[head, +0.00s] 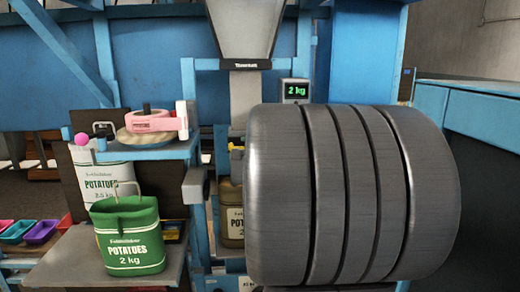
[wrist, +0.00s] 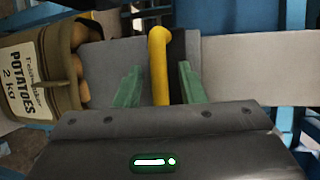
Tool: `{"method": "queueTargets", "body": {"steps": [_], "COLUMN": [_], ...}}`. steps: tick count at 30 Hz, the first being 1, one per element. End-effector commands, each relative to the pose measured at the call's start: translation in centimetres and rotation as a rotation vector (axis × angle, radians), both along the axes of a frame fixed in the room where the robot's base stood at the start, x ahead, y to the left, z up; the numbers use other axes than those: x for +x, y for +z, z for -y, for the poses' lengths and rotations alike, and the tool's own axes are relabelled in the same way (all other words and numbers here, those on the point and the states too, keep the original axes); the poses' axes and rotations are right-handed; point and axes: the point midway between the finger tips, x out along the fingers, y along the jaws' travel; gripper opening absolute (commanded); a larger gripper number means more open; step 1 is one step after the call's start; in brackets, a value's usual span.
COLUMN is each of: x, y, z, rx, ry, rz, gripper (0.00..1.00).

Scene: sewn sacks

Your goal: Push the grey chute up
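The grey chute (wrist: 105,62) runs across the wrist view, its lower end at the mouth of an olive potato sack (wrist: 30,85). A yellow handle (wrist: 159,62) stands out from a dark part of the chute. My gripper (wrist: 158,84) has two green fingers, one on each side of the handle, with gaps showing on both sides. In the head view, a pale grey spout (head: 245,90) comes down from the hopper, with the yellow handle (head: 237,148) below it. The olive sack (head: 230,215) hangs beneath. My arm's large grey link hides my gripper there.
A green 2 kg sack (head: 130,240) stands on a shelf at left, before a white sack (head: 100,175). A pink tool (head: 155,122) lies on a blue shelf. The display (head: 296,90) reads 2 kg. Blue frame posts stand close around the chute.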

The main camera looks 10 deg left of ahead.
Motion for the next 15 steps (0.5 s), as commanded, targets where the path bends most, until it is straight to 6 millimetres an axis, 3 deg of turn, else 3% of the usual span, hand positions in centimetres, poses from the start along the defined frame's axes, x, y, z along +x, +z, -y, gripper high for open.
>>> {"method": "queueTargets", "body": {"steps": [5,11,15], "x": [0.0,-0.01,-0.02], "y": [-0.01,-0.02,-0.02], "z": [0.0,0.01,0.01], "rx": [0.0,0.0,0.0], "ry": [0.0,0.0,0.0], "rz": [0.0,0.0,0.0], "gripper": [0.36,0.01,0.0]}}
